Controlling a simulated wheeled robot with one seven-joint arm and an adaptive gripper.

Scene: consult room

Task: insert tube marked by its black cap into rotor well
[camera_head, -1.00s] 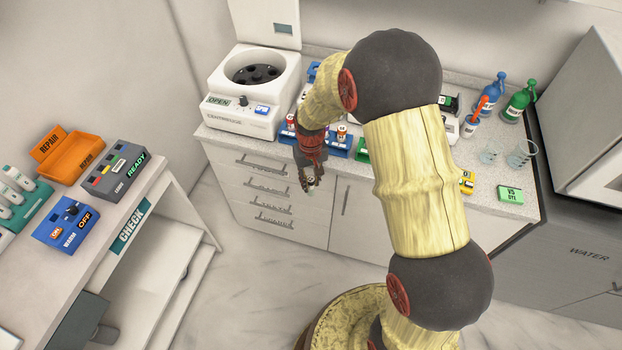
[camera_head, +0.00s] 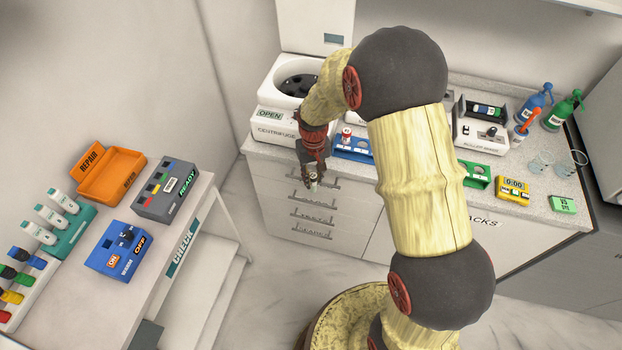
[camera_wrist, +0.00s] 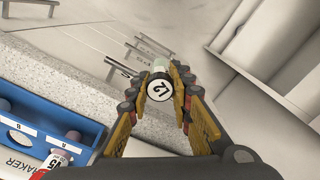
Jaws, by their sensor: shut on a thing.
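My gripper (camera_head: 313,180) is shut on a tube (camera_head: 314,184) and holds it in the air in front of the drawers. In the wrist view the tube (camera_wrist: 158,88) sits between the fingertips (camera_wrist: 160,96). Its cap end faces the camera, with a black rim and a white disc bearing a number that looks like 12. The centrifuge (camera_head: 277,130) stands open behind my gripper on the counter, its lid (camera_head: 316,25) raised. The dark rotor (camera_head: 297,84) shows partly in its bowl; my arm covers the right side, and I cannot make out single wells clearly.
A blue rack (camera_head: 352,150) with a red-and-white capped tube (camera_head: 346,135) stands right of the centrifuge. A side bench at left holds an orange repair tray (camera_head: 110,178), a grey ready box (camera_head: 165,190) and a blue box (camera_head: 117,250). Free floor lies between bench and drawers.

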